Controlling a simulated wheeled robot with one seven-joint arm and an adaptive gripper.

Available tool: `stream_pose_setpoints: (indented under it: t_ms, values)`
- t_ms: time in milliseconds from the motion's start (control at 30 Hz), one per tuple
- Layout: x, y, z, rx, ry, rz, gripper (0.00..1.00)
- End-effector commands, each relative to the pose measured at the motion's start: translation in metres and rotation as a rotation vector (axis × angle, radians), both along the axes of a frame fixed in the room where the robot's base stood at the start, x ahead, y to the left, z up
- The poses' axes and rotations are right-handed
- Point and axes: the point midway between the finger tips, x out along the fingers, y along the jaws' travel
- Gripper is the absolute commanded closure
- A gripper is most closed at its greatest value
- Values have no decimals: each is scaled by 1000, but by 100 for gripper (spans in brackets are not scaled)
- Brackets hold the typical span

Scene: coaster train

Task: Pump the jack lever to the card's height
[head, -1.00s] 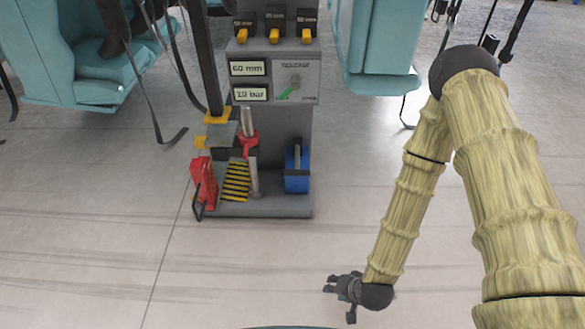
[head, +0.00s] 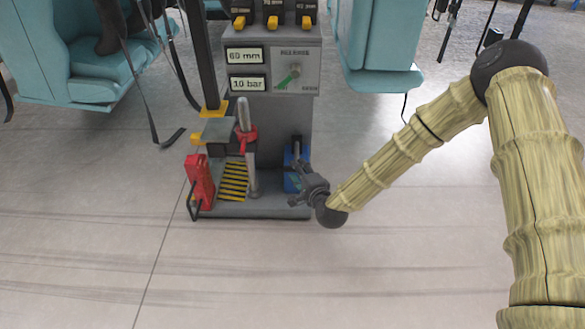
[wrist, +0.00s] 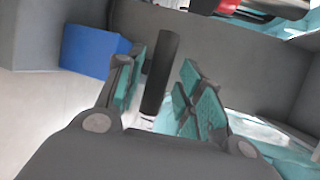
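The card panel reads "60 mm" (head: 244,55) and "10 bar" (head: 247,84) in the head view. Below it, at the right of the grey base, is a blue pump unit (head: 289,182) with an upright lever (head: 297,146). My gripper (head: 297,183) is at the unit's right side and partly covers it. In the wrist view, the dark lever grip (wrist: 162,70) stands between my two spread fingers, with gaps showing on both sides. The blue block (wrist: 92,52) is left of the fingers. The lever's lower end is hidden by my gripper.
A red device (head: 201,182) stands at the base's left, beside a yellow-black striped plate (head: 234,181). A metal post with a red collar (head: 245,138) stands between them and the pump. Teal seats (head: 380,50) hang behind. The floor in front is clear.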

Motion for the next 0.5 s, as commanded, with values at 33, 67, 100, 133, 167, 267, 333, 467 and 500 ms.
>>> stream_pose_setpoints:
  t_ms: [33, 67, 100, 133, 167, 267, 333, 467, 500]
  values:
    - [8, 4, -5, -1, -4, 0, 63]
    - [12, 5, -6, -1, -4, 0, 63]
    - [18, 8, -8, 0, -1, 1, 63]
    - [21, 10, -9, 0, -2, 0, 63]
    - [25, 11, -9, 0, -2, 0, 63]
    - [36, 16, -12, -1, -1, 0, 63]
    - [42, 18, -13, -1, -2, 0, 63]
    - [48, 21, -14, -1, 1, 1, 63]
    - [49, 22, -13, 0, 1, 0, 63]
